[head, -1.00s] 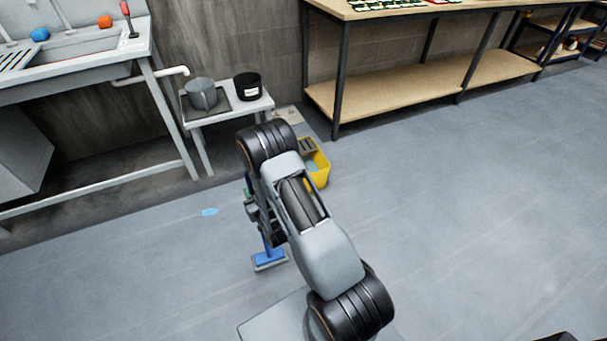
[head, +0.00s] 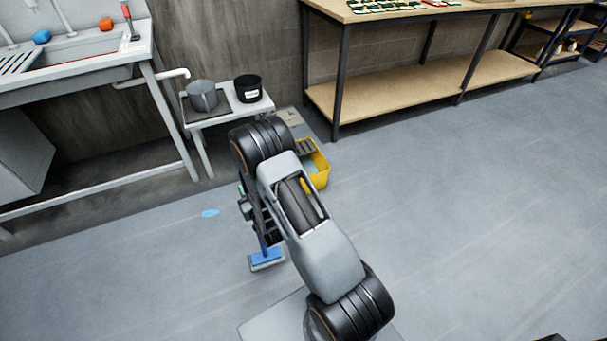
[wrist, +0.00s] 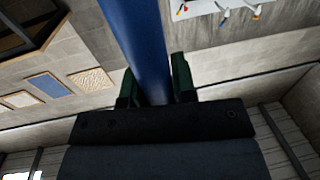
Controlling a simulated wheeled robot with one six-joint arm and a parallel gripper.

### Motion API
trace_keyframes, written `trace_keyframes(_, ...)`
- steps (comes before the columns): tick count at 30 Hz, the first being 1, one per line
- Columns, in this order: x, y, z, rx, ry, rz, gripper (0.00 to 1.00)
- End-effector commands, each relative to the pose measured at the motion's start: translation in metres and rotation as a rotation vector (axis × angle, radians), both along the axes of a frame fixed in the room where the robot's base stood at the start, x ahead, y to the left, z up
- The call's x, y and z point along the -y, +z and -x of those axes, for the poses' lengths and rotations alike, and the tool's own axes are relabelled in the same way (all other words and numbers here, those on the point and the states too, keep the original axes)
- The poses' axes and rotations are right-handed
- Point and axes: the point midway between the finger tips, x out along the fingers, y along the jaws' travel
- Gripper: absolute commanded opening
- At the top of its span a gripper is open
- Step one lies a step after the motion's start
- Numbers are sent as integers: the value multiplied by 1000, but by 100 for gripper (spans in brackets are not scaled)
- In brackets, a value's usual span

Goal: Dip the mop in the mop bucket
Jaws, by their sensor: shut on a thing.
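The mop (head: 266,257) has a blue head block with a flat grey pad, near or on the floor below my arm, left of my base. Its blue handle (wrist: 143,45) runs between the green fingers of my gripper (wrist: 157,88) in the wrist view, and the gripper is shut on it. In the head view my arm hides most of the handle and the gripper. The yellow mop bucket (head: 318,170) stands on the floor just behind my arm, with a grey wringer at its top. My arm hides its left part. The mop head is apart from the bucket, nearer to me.
A small white table (head: 228,105) with a grey pot (head: 202,96) and a black pot (head: 248,88) stands behind the bucket. A sink (head: 75,55) is at left, a workbench (head: 400,10) at the back. A blue puddle (head: 210,213) lies on the floor. Floor at right is clear.

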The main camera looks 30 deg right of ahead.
Motion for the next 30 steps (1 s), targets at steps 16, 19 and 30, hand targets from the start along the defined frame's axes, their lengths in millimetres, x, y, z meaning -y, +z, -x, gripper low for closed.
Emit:
trace_keyframes(16,0,49,0,3,0,0,1)
trace_keyframes(19,0,58,0,2,0,0,1)
trace_keyframes(30,0,88,0,3,0,0,1)
